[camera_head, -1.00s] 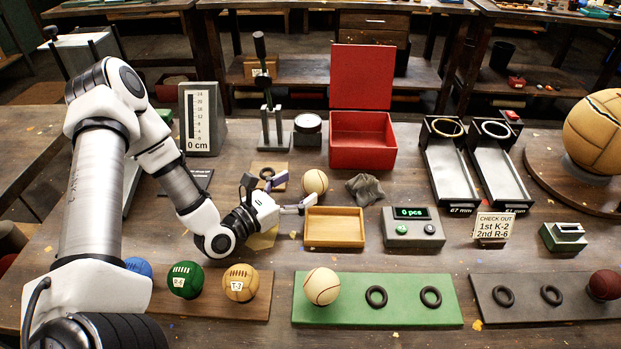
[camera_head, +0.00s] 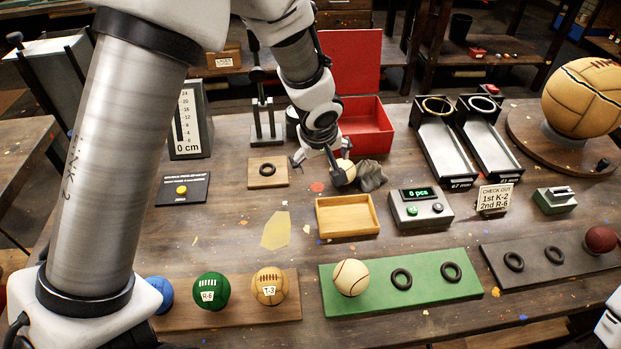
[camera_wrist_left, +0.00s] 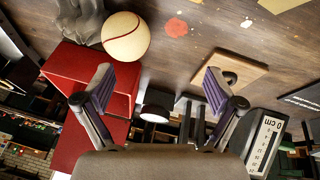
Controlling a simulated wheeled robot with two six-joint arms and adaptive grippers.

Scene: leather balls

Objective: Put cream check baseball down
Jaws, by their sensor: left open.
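A cream baseball with a dark red seam (camera_head: 346,169) rests on the table beside the grey cloth, partly hidden by my left gripper. It also shows in the left wrist view (camera_wrist_left: 126,38), at the upper left, outside the jaws. My left gripper (camera_head: 318,168) is open and pointed down, close to that ball. In the left wrist view its fingers (camera_wrist_left: 158,84) are spread with nothing between them. A second cream baseball (camera_head: 351,278) sits at the left end of the green board (camera_head: 420,288). I cannot tell which ball is the check one. My right gripper is out of view.
The grey cloth (camera_head: 371,176) and red box (camera_head: 366,132) are close to my left gripper. An empty wooden tray (camera_head: 347,232) and counter (camera_head: 421,212) stand in front. Dark rings (camera_head: 402,278) lie on the green board. Bare table (camera_head: 230,235) lies at left.

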